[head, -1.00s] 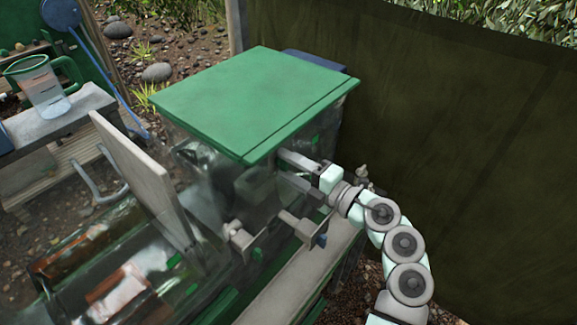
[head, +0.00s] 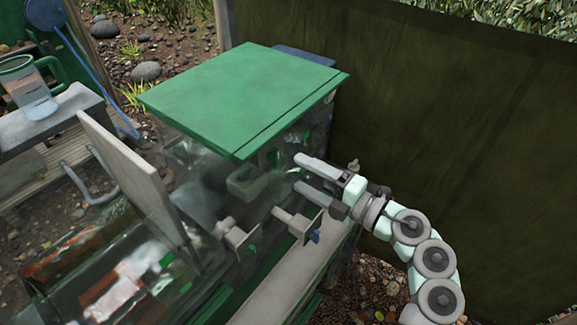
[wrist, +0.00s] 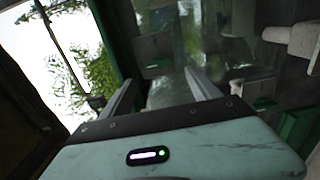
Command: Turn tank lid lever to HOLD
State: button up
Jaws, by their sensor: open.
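The tank (head: 285,150) is a clear box with a flat green lid (head: 240,95), which lies closed on top. My gripper (head: 297,174) is open and empty beside the tank's right side, just below the lid's edge, its two fingers pointing at the wall. In the wrist view my gripper (wrist: 158,84) faces the tank's cloudy wall with nothing between the fingers. I cannot make out a lid lever or any HOLD mark. Two grey fittings, a left one (head: 236,236) and a right one (head: 292,222) with a blue knob, stick out low on the tank's near side.
A dark green wall (head: 440,130) stands close behind my arm. An upright pale board (head: 130,175) and a clear trough (head: 100,270) lie left of the tank. A measuring jug (head: 30,90) stands on a grey shelf at far left.

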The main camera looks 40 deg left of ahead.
jog(key=shift+w+d, duration=0.1)
jog(key=shift+d, duration=1.65)
jog(key=w+d+b, duration=0.1)
jog(key=d, duration=1.1)
